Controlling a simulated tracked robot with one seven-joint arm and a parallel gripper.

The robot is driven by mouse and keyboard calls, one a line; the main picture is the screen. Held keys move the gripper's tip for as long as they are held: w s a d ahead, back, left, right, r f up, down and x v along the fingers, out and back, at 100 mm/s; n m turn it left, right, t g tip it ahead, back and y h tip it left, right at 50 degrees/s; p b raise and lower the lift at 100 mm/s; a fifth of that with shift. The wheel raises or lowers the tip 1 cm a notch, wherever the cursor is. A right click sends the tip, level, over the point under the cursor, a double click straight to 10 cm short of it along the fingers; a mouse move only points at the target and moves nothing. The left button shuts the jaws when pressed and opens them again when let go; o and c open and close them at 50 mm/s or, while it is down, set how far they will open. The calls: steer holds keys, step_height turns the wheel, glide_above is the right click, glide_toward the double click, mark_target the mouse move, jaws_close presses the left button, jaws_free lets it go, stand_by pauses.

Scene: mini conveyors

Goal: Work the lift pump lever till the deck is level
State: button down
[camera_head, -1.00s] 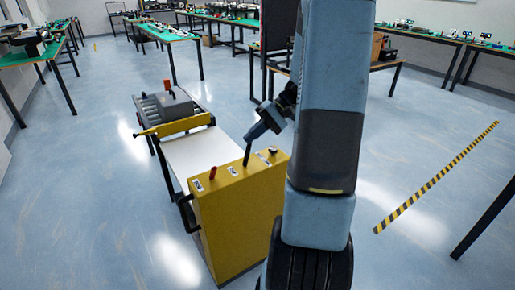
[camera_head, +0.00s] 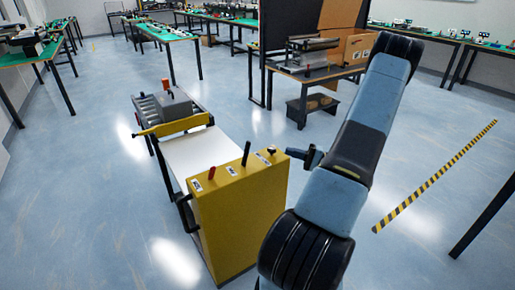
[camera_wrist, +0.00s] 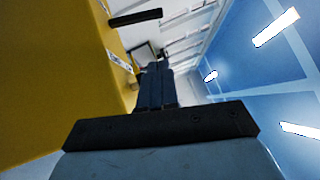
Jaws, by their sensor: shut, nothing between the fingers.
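A yellow cabinet (camera_head: 240,215) carries three controls on its top: a red lever (camera_head: 211,173) at left, a tall black lever (camera_head: 246,154) in the middle and a dark knob (camera_head: 271,150) at right. Their labels are too small to read. The white deck (camera_head: 190,152) lies behind the cabinet; I cannot tell whether it is level. My gripper (camera_head: 291,152) is shut and empty, just right of the cabinet top, apart from the black lever. In the wrist view my shut fingers (camera_wrist: 157,68) point along the yellow cabinet (camera_wrist: 50,80), with a black bar, apparently the lever (camera_wrist: 135,17), above them.
A yellow bar (camera_head: 175,127) crosses the deck's far end, before a roller conveyor (camera_head: 148,112) with a grey box (camera_head: 176,105). A bench (camera_head: 345,72) with equipment stands behind right. Yellow-black floor tape (camera_head: 435,176) runs at right. The floor around is largely clear.

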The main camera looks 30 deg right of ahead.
mark_target(246, 154)
stand_by(0.4)
steer(key=x, duration=0.9)
steer(key=shift+w+a+r, duration=0.1)
steer(key=shift+w+a, duration=0.15)
steer(key=shift+w, duration=0.05)
steer(key=shift+a+r, duration=0.15)
steer(key=shift+a, duration=0.4)
steer(key=shift+a+r, duration=0.15)
steer(key=shift+a, duration=0.4)
steer(key=shift+a+r, duration=0.2)
steer(key=shift+a, duration=0.6)
